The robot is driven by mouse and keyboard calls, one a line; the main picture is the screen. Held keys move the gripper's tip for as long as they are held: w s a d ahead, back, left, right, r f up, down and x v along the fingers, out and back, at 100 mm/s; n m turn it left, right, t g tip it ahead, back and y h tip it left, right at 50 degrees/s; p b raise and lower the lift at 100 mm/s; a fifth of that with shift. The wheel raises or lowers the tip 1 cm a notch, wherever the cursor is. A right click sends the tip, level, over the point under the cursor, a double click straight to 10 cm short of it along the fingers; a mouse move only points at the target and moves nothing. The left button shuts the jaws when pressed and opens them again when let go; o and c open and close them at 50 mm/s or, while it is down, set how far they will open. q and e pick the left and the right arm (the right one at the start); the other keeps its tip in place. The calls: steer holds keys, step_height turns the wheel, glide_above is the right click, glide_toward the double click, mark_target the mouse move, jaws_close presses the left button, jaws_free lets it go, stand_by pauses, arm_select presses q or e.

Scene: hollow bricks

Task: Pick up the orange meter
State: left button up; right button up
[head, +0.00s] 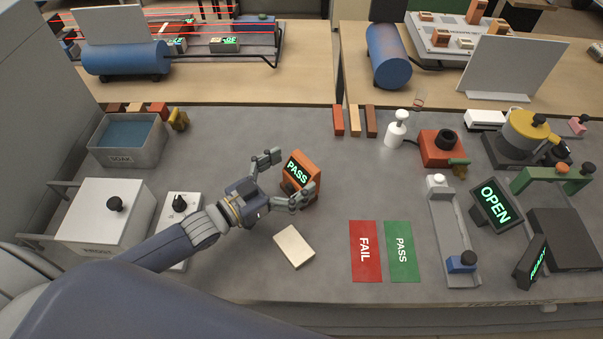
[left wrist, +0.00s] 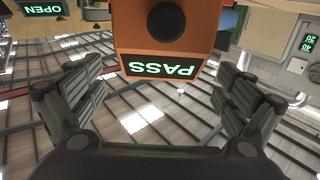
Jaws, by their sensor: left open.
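The orange meter (head: 302,178) stands on the grey table near the middle, with a dark screen reading PASS in green. My left gripper (head: 293,176) is open, with one finger on the far left side of the meter and the other at its near right side. In the left wrist view the meter (left wrist: 165,35) shows upside down with a black knob, between and ahead of the two spread fingers (left wrist: 158,98). I see a gap between the meter and each finger there. My right gripper is not in view.
A cream block (head: 294,247) lies just in front of the meter. Red FAIL (head: 365,270) and green PASS (head: 402,270) cards lie to the right. A SOAK bin (head: 128,158) and a white box (head: 105,232) stand left. Table beyond the meter is clear.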

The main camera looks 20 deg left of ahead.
arm_select(q)
steer(key=shift+x, duration=1.5)
steer(key=shift+a, duration=0.1)
steer(key=c, duration=1.3)
steer(key=shift+r, duration=0.1)
